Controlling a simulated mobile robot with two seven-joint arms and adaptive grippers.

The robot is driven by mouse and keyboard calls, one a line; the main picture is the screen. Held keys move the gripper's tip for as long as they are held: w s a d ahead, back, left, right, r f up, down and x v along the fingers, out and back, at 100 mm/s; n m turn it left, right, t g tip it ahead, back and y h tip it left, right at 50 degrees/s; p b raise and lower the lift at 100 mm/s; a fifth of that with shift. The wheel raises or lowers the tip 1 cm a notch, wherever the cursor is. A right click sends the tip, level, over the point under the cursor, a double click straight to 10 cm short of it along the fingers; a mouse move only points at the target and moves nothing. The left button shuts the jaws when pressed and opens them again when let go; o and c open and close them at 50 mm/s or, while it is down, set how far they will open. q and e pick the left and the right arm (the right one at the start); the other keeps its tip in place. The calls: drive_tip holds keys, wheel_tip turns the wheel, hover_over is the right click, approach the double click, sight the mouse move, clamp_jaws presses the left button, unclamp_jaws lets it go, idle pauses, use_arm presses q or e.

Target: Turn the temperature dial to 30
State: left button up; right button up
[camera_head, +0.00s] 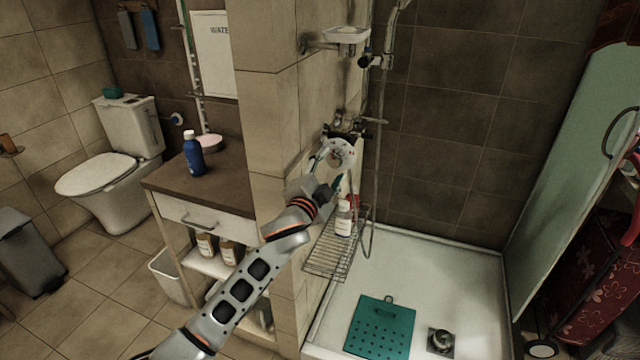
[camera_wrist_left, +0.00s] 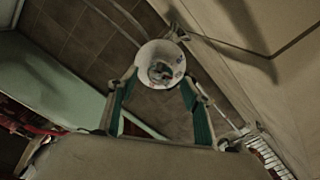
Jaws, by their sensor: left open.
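The temperature dial (camera_head: 342,153) is a white round disc with small coloured marks, on the shower fitting at the tiled wall. It also shows in the left wrist view (camera_wrist_left: 161,51), top centre, with a darker hub. Its numbers are too small to read. My left gripper (camera_head: 329,170) is at the dial, partly covering it in the head view. In the left wrist view its two teal-padded fingers (camera_wrist_left: 158,82) are apart, with their tips near the dial's lower left and right edges. I cannot tell whether they touch it. My right gripper is not in view.
A wire rack (camera_head: 325,258) with a white bottle (camera_head: 343,222) sits below the dial. A shower hose (camera_head: 372,190) hangs just right of it. A wall corner (camera_head: 268,130) and a cabinet with a blue bottle (camera_head: 193,155) stand left. A teal mat (camera_head: 380,328) lies in the shower tray.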

use_arm(q)
drive_tip(key=v, duration=0.8)
drive_tip(key=shift+s, duration=0.3)
drive_tip(key=s+a+f+n+g+y, duration=0.15)
drive_tip(key=s+a+f+n, duration=0.35)
drive_tip(key=s+f, duration=0.75)
drive_tip(key=s+a+f+n+g+y, duration=0.1)
drive_tip(key=s+a+f+n+g, duration=0.2)
drive_tip(key=s+a+f, duration=0.9)
drive_tip(key=s+f+n+g, duration=0.2)
drive_tip(key=s+f, duration=0.7)
drive_tip(key=f, duration=0.1)
drive_tip(key=shift+s+d+f, duration=0.2)
drive_tip(key=shift+d+f, duration=0.05)
